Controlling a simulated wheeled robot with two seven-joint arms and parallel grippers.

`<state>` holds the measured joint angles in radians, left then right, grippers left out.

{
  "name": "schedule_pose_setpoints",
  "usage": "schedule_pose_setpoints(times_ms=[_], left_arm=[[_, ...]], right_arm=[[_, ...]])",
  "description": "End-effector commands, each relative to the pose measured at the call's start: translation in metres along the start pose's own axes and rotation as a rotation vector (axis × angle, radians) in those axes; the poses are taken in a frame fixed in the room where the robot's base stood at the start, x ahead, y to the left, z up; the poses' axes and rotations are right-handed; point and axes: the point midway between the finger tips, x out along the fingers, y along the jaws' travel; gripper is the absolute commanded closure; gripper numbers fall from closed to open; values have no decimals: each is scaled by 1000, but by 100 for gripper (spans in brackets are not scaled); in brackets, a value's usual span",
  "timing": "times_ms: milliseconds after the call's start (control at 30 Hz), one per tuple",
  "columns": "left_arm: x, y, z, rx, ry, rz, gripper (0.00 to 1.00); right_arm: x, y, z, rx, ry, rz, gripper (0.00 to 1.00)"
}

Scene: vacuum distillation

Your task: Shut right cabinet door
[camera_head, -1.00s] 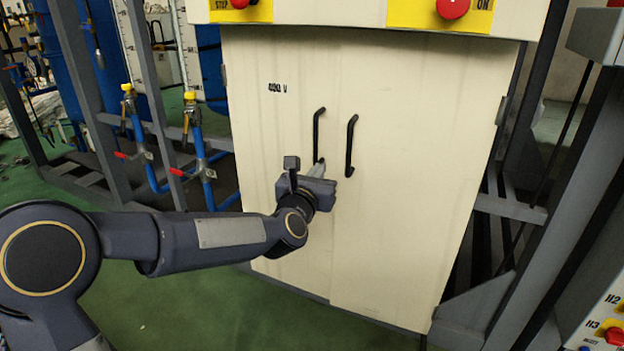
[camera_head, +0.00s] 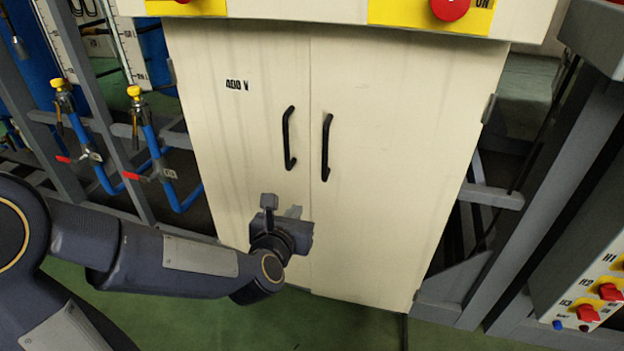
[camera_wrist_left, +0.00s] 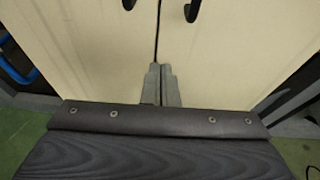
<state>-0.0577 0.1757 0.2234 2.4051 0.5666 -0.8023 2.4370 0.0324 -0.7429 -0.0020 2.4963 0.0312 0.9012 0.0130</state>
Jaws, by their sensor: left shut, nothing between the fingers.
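The right cabinet door (camera_head: 390,150) is a cream panel with a black vertical handle (camera_head: 326,148) near its left edge. It looks flush with the left door (camera_head: 235,130), which has its own black handle (camera_head: 288,138). A thin dark seam runs between them. My left gripper (camera_head: 294,212) is below the handles, in front of the lower doors near the seam. In the left wrist view its fingers (camera_wrist_left: 160,85) are together and empty, pointing at the seam. I cannot tell whether they touch the panels. My right gripper is not in view.
A grey frame (camera_head: 545,190) stands right of the cabinet, with a panel of red switches (camera_head: 606,292) at the lower right. Blue pipes with yellow-topped valves (camera_head: 134,92) stand at the left. Green floor (camera_head: 330,325) is free in front.

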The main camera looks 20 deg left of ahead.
Motion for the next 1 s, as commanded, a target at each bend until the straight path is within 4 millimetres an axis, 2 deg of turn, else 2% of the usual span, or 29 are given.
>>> schedule_pose_setpoints(times_ms=[300,500,700,1000], left_arm=[[70,0,-3,-1,1,1,100],[102,0,6,-1,-1,1,100],[117,0,11,-1,-1,0,100],[119,0,12,0,0,0,100]], right_arm=[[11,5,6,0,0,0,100],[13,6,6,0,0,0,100],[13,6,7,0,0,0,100],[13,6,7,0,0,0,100]])
